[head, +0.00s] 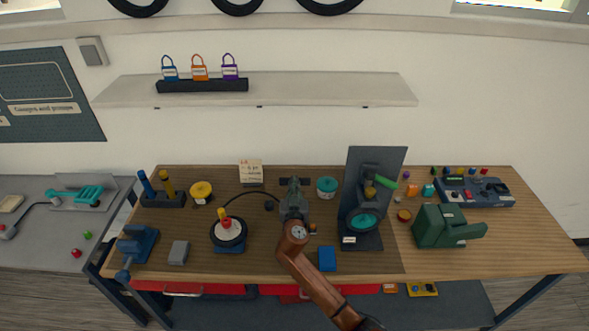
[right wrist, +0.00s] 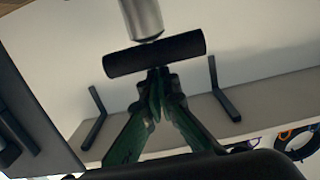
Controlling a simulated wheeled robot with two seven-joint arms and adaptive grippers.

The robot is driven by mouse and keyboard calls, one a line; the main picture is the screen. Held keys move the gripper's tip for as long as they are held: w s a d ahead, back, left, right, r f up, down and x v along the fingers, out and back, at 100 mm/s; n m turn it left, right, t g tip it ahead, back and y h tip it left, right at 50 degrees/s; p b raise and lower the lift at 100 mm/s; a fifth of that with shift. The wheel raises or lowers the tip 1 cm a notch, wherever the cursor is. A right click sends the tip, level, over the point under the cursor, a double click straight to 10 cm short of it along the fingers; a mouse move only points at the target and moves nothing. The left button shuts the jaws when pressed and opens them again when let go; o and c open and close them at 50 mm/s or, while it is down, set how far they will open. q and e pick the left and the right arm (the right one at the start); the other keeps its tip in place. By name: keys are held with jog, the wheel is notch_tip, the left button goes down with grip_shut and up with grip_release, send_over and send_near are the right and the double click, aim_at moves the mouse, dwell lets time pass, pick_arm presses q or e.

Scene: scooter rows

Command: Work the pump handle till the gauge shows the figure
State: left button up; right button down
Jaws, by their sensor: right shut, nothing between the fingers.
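The pump handle is a dark crossbar (head: 295,181) at the back middle of the bench. It also shows in the right wrist view (right wrist: 180,52), joined to a silver rod (right wrist: 142,17). My right gripper (head: 293,188) is over the pump, and its green fingers (right wrist: 158,76) are shut and empty. Their tips line up with the bar's middle; I cannot tell whether they touch it. My gripper and arm hide the pump body. A small round dial (head: 298,232) shows by my wrist, too small to read. A paper note (head: 251,171) stands behind. My left gripper is not in view.
A small wheel with a red cap (head: 228,232) and a black hose are left of my arm. A dark upright panel with a teal-fronted device (head: 364,220) and a green machine (head: 440,227) stand to the right. A blue block (head: 327,259) lies near the front edge.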

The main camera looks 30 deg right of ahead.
jog(key=s+a+r, duration=0.4)
jog(key=s+a, duration=0.1)
jog(key=s, duration=0.4)
jog(key=shift+s+a+r, duration=0.15)
jog(key=shift+a+r, duration=0.05)
jog(key=shift+a, duration=0.1)
jog(key=shift+d, duration=0.1)
dwell(0.9)
